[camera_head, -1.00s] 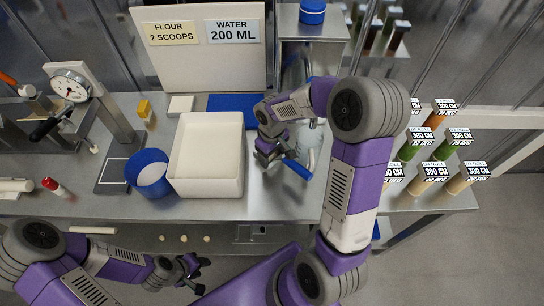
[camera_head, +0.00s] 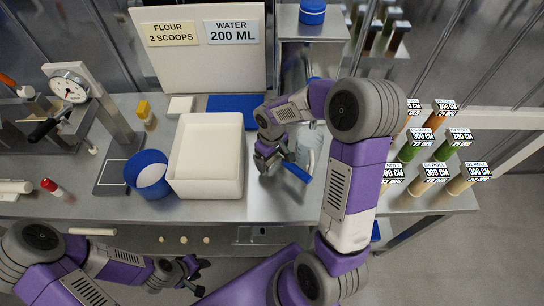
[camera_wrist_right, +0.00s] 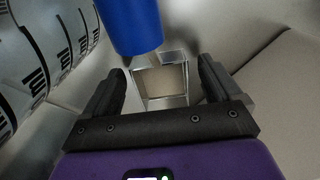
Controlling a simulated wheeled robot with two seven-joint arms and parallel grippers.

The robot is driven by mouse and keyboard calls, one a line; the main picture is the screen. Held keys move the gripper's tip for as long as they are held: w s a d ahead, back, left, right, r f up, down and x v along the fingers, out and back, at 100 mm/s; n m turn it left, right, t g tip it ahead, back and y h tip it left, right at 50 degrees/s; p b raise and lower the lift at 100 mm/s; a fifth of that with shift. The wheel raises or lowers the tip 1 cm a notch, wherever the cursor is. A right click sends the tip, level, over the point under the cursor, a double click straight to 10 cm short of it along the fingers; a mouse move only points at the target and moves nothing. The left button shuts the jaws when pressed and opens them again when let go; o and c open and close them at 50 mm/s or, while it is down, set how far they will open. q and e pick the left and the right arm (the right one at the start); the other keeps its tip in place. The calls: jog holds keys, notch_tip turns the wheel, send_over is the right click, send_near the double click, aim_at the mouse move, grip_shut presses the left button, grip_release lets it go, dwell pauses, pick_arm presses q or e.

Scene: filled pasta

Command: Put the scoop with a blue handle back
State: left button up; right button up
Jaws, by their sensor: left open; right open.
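The scoop's blue handle (camera_head: 297,172) shows on the steel worktop, just right of my right gripper in the head view. In the right wrist view the blue handle (camera_wrist_right: 130,22) is at the top, and a square metal scoop bowl (camera_wrist_right: 160,82) with a pale inside shows beyond and between my fingers. My right gripper (camera_head: 270,162) is low over the worktop, right of the white bin. Its fingers (camera_wrist_right: 160,85) are apart and do not visibly grip the scoop. My left gripper (camera_head: 190,272) is open and empty in front of the worktop's front edge.
A white bin (camera_head: 180,188) and a blue bucket (camera_head: 150,182) stand left of my right gripper. A clear measuring vessel with dark markings (camera_wrist_right: 35,75) is close on the left in the wrist view. Labelled rollers (camera_head: 430,172) stand at right.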

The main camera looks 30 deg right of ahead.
notch_tip(320, 180, up, 12)
jog(key=p, duration=0.2)
jog(key=shift+r+p, duration=0.15)
jog(key=shift+p, duration=0.15)
dwell(0.3)
